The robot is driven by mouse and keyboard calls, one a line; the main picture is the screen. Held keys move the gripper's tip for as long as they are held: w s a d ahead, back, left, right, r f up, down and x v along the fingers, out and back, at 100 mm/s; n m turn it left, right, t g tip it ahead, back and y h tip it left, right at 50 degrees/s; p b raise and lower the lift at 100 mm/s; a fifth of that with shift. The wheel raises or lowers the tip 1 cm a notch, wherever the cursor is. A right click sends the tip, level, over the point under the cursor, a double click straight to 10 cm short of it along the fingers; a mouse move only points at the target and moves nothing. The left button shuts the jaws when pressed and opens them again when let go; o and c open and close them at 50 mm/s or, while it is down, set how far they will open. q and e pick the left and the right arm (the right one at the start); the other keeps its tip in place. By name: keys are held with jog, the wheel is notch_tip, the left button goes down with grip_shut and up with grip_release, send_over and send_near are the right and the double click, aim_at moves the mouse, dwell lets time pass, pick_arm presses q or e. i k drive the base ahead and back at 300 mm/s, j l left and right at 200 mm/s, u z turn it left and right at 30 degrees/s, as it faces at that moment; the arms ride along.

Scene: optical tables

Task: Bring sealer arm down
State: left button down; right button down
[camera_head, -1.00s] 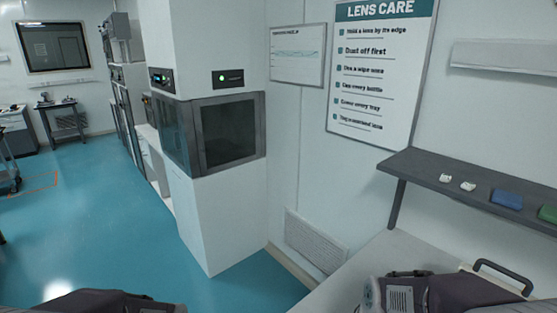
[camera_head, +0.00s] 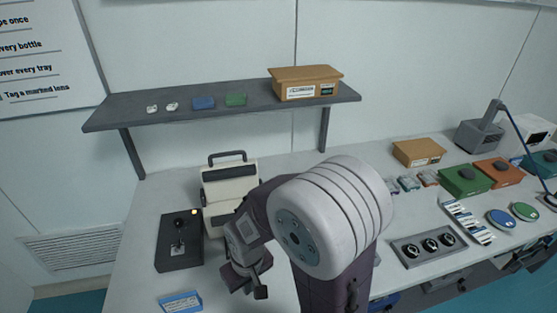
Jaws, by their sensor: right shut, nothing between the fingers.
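A cream machine, which looks like the sealer (camera_head: 228,184), stands at the back left of the bench under the shelf. A dark carry-style handle (camera_head: 227,156) sits at its top. My arm covers its lower right side, so I cannot tell the exact pose of its arm. My right gripper (camera_head: 250,286) is shut and empty, pointing down in front of the machine, apart from the handle. My left gripper is out of view.
A dark control box with a lever (camera_head: 180,244) stands left of the sealer. A blue-and-white box (camera_head: 180,302) lies at the front. A shelf (camera_head: 135,111) hangs above. A tray with round black items (camera_head: 428,246) and lidded boxes (camera_head: 464,180) stand to the right.

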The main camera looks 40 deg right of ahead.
aim_at(230, 178)
jog(key=z, duration=0.95)
